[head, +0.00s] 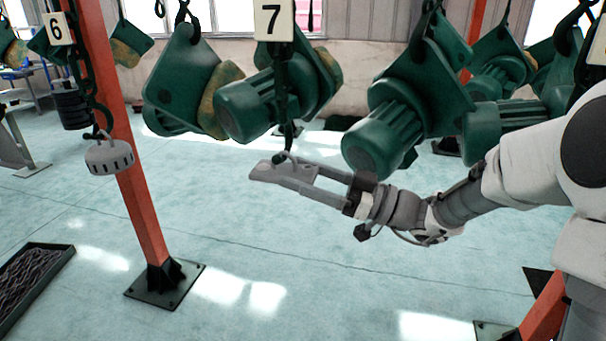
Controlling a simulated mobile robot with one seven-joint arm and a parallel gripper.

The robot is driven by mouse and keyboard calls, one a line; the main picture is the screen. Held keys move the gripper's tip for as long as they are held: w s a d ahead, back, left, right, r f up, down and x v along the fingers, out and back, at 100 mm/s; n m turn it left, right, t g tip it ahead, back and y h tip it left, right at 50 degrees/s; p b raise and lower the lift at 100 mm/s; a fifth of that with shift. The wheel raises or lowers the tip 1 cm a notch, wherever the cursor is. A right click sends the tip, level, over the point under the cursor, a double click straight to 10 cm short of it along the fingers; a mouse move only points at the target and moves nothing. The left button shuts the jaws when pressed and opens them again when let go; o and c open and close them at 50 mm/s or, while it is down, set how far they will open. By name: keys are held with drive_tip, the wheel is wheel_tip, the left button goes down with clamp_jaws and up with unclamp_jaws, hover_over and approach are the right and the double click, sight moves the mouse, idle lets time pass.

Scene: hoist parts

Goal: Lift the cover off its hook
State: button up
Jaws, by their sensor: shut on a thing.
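A light grey, flattish part that looks like the cover (268,172) is below the number 7 sign. A hook (287,152) hangs down to its top on a dark chain, and the part still appears to be on it. My gripper (312,182) reaches in from the right, with its two long fingers at the right side of the cover. It is shut on the cover. The exact contact between the fingers and the cover is small and hard to make out.
Green hoist motors (375,140) hang close above my gripper and forearm. Another grey slotted part (109,157) hangs at left under sign 6 (56,28). An orange post (135,150) stands between. A black tray (30,280) lies at lower left. The floor below is clear.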

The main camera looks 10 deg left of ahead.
clamp_jaws()
drive_tip(key=shift+r, duration=0.15)
drive_tip(key=shift+s+r+m+t+p, duration=0.2)
drive_tip(key=shift+r+m+t+p, duration=0.25)
drive_tip(key=shift+m, duration=0.35)
drive_tip(key=shift+s, duration=0.1)
drive_tip(key=shift+s+r+m, duration=0.1)
drive_tip(key=shift+s+m, duration=0.45)
drive_tip(key=shift+m, duration=0.25)
drive_tip(key=shift+a+t+p, duration=0.1)
drive_tip(key=shift+t+p, duration=0.15)
drive_tip(key=shift+p, duration=0.05)
drive_tip(key=shift+s+r+m, duration=0.3)
drive_tip(key=shift+s+m, duration=0.3)
drive_tip(key=shift+s, duration=0.05)
